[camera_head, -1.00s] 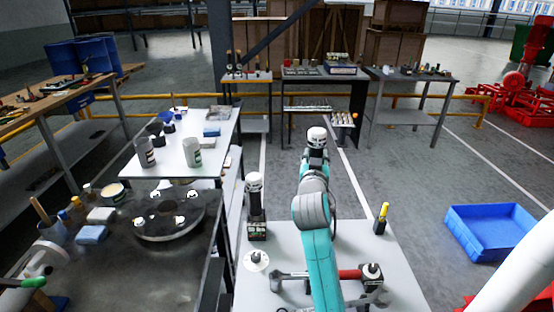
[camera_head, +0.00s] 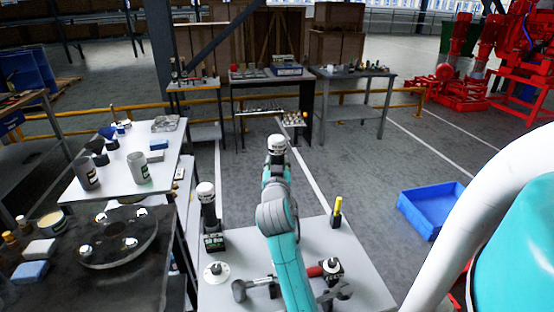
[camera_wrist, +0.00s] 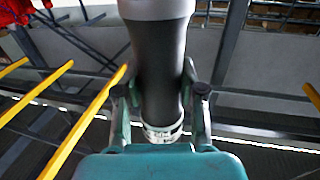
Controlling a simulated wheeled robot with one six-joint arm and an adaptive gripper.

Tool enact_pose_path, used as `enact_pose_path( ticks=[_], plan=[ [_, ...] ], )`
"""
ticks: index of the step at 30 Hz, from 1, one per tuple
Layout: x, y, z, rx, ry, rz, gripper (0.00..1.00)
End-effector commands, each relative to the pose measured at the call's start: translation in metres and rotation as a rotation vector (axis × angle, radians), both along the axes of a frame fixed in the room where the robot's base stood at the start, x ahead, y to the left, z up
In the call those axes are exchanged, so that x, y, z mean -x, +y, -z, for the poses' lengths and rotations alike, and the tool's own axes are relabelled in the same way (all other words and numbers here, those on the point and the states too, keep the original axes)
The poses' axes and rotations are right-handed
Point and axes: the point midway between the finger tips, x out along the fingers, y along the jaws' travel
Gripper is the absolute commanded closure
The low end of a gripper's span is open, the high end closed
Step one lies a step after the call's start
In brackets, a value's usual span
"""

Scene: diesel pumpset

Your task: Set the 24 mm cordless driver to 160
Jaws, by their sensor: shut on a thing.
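My gripper (camera_wrist: 162,95) is shut on a dark, waisted cylindrical tool (camera_wrist: 160,55), with one finger on each side of its body. The tool has a grey end at the top of the wrist view and a white marked ring at the other end. In the head view its white end (camera_head: 277,144) shows above my arm, clear of the table. A similar black driver with a white top (camera_head: 207,205) stands upright on the light table, left of my arm, on a dark printed base. I cannot read the size or setting on either tool.
The light table (camera_head: 345,265) also bears a yellow-topped tool (camera_head: 337,212), a white round piece (camera_head: 216,272) and a red-handled tool (camera_head: 315,271). A dark bench with a disc (camera_head: 118,237) stands left. A blue bin (camera_head: 432,210) lies on the floor at right.

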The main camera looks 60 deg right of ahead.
Motion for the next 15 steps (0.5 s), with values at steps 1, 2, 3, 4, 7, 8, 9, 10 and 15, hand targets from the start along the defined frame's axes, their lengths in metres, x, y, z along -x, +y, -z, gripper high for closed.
enact_pose_path(
  ticks=[1,2,3,4,7,8,9,10,15],
  plan=[
    [0.0,0.0,0.004,0.002,-0.001,-0.001,1.0],
    [0.0,0.0,0.006,0.002,-0.001,-0.001,1.0],
    [0.0,0.0,0.01,0.001,0.0,-0.001,1.0],
    [0.0,0.0,0.013,0.001,0.0,-0.001,1.0],
    [0.0,0.0,0.022,0.001,0.0,0.0,1.0],
    [0.0,0.0,0.024,0.001,0.0,0.0,1.0],
    [0.0,0.0,0.027,0.002,0.0,-0.001,1.0],
    [0.0,0.0,0.03,0.002,-0.001,-0.001,1.0],
    [0.0,0.0,0.045,0.002,0.0,-0.001,1.0]
  ],
)
